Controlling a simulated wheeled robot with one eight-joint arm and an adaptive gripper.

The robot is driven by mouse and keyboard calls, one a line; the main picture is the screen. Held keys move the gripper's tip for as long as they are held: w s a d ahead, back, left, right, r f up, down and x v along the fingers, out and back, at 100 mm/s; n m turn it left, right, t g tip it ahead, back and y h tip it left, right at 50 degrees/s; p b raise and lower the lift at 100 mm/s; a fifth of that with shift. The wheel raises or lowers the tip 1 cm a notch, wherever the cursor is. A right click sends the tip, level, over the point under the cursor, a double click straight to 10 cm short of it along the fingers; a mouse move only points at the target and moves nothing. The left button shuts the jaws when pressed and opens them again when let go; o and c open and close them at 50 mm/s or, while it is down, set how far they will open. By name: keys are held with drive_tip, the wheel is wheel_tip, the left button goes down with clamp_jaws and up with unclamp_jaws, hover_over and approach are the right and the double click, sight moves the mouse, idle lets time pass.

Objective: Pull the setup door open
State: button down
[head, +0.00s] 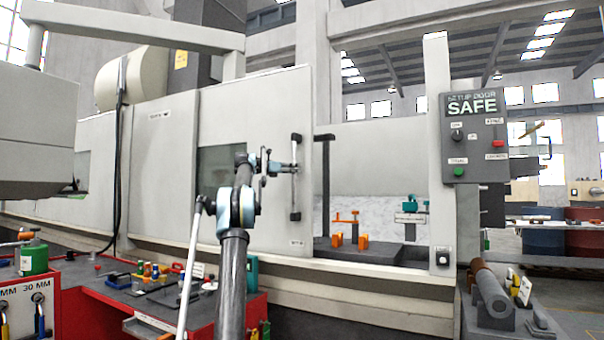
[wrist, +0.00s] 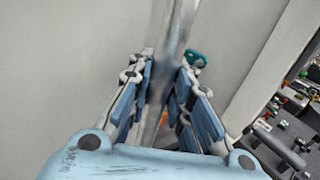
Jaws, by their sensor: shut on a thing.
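The setup door (head: 255,110) is a pale grey panel with a dark window in the head view. A wide opening shows between its right edge and the post (head: 440,150). A vertical metal bar handle (head: 296,205) stands near that right edge. My gripper (head: 291,167) is at the handle's middle, shut on it. In the wrist view the handle (wrist: 172,50) runs between the blue finger pads of my gripper (wrist: 162,85). The fingers hide part of the bar.
A control box (head: 475,137) reading "SETUP DOOR SAFE" hangs on the post. Orange fixtures (head: 349,240) sit inside the opening. A red bench (head: 100,295) with tools stands at the front left. Grey cylinders (head: 490,290) lie at the front right.

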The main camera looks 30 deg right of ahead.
drive_tip(key=shift+w+a, duration=0.3)
drive_tip(key=shift+w, duration=0.35)
drive_tip(key=shift+w+a, duration=0.3)
drive_tip(key=shift+w, duration=0.3)
drive_tip(key=c, duration=1.4)
unclamp_jaws()
drive_tip(key=shift+w+a, duration=0.1)
drive_tip(key=shift+c, duration=0.2)
drive_tip(key=a, duration=1.2)
drive_tip(key=shift+w, duration=0.35)
drive_tip(key=shift+a+f, duration=0.1)
